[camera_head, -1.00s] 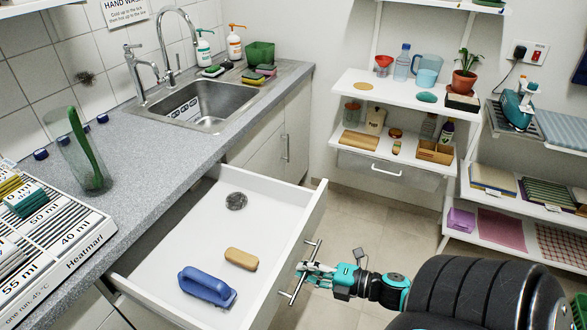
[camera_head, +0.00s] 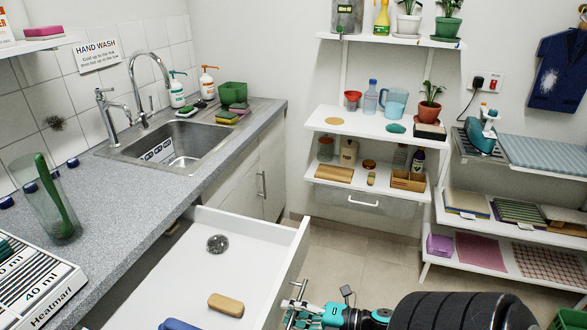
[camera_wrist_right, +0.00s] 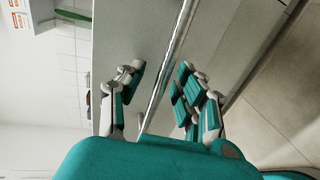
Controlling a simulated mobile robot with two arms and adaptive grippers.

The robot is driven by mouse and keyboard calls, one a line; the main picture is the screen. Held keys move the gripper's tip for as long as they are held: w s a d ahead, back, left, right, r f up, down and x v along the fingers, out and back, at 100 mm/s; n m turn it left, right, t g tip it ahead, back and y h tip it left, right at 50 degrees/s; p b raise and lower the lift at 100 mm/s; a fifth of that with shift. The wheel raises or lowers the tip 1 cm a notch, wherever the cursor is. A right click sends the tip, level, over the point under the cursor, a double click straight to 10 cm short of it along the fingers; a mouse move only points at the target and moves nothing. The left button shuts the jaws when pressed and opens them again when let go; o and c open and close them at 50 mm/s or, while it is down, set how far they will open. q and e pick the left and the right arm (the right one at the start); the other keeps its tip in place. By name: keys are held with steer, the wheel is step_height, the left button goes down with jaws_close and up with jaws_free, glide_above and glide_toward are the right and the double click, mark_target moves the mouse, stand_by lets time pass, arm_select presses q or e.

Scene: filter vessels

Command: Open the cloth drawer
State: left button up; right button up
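The open drawer (camera_head: 160,275) under the grey counter is white and pulled well out. It holds a round metal scourer (camera_head: 217,244), a tan brush (camera_head: 226,305) and a blue-handled brush (camera_head: 178,325), partly cut off by the frame edge. Its bar handle (camera_head: 300,291) is on the front panel and also crosses the right wrist view (camera_wrist_right: 168,75). My right gripper (camera_head: 303,316) is at this handle. In the right wrist view its fingers (camera_wrist_right: 160,98) are spread on both sides of the bar, with gaps visible. My left gripper is not in view.
The counter (camera_head: 115,205) carries a sink (camera_head: 180,145) and a glass vessel (camera_head: 48,205). A cupboard (camera_head: 245,185) is beyond the drawer. Shelves (camera_head: 360,125) stand at the back wall. Another drawer (camera_head: 365,203) with a white handle is shut under the lower shelf. Floor (camera_head: 350,245) is clear between.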

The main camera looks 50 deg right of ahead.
steer(key=v, duration=1.2)
stand_by(0.4)
